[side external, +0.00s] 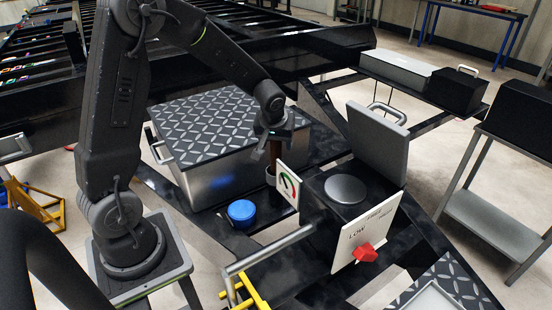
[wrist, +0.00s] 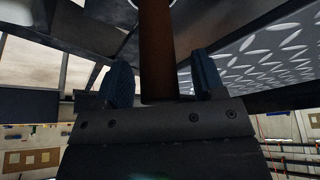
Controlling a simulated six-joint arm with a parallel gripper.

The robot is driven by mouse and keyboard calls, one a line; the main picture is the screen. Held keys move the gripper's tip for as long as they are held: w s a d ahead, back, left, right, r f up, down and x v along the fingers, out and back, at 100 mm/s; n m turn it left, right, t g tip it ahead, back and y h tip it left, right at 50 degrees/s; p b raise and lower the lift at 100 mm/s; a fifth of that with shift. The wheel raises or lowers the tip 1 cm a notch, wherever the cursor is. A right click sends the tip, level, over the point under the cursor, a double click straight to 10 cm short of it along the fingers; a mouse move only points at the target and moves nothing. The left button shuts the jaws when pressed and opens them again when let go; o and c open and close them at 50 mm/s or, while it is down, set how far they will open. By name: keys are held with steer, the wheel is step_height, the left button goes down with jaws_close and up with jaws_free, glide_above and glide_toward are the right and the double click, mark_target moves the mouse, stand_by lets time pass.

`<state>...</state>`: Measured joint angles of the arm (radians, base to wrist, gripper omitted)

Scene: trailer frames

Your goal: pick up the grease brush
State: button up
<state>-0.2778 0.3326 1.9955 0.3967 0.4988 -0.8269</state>
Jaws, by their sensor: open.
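The grease brush shows as a brown handle (side external: 274,152) standing upright from a small grey cup beside the diamond-plate box. Its lower end is hidden in the cup. My gripper (side external: 275,134) is directly over the top of the handle, pointing down. In the wrist view, the brown handle (wrist: 157,50) runs between the two blue-padded fingers of my gripper (wrist: 163,78). The fingers are apart, with gaps showing on both sides of the handle.
The silver box with a diamond-plate lid (side external: 225,125) stands close left of the brush. A blue round cap (side external: 241,212) lies nearby. A black unit with a raised grey lid (side external: 377,145) and red knob (side external: 366,252) stands right.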

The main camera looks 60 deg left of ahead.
steer(key=c, duration=1)
steer(key=shift+r, duration=0.15)
